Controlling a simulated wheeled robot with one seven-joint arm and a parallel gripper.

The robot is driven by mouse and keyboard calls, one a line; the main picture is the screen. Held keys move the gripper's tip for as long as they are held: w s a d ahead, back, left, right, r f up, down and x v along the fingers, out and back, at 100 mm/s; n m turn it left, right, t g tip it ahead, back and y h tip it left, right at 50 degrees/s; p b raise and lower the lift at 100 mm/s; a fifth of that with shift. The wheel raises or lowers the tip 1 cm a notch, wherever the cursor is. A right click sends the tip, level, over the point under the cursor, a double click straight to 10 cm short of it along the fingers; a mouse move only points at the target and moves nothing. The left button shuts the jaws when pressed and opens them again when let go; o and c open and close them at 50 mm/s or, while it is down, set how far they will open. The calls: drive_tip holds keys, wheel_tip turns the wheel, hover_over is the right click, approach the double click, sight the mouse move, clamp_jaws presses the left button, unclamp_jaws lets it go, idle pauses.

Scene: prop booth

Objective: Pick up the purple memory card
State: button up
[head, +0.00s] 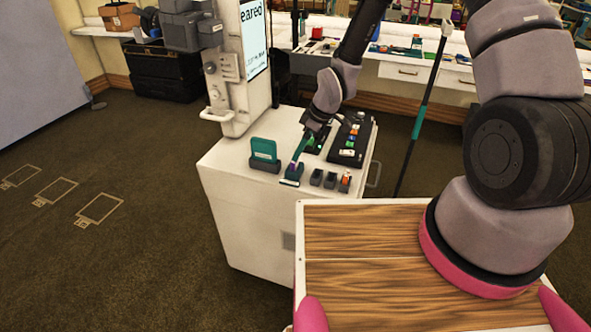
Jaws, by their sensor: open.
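The purple memory card (296,164) appears as a small purple patch at the front of the white cabinet top, just above a teal-and-dark holder (291,178). My gripper (299,153) reaches down over the cabinet from the upper right, its tip end close above the card. The gripper is open. The card is small and partly covered by the gripper, so I cannot tell whether they touch or whether the card stands in the holder.
The white cabinet (250,222) carries an upright teal card in a dark stand (264,153), several small dark holders (323,179) and a black panel with coloured pieces (352,138). A screen column (234,75) rises behind left. A dark pole (421,115) stands right.

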sight(295, 167)
drive_tip(key=x, duration=0.6)
drive_tip(key=shift+w+d, duration=0.25)
clamp_jaws()
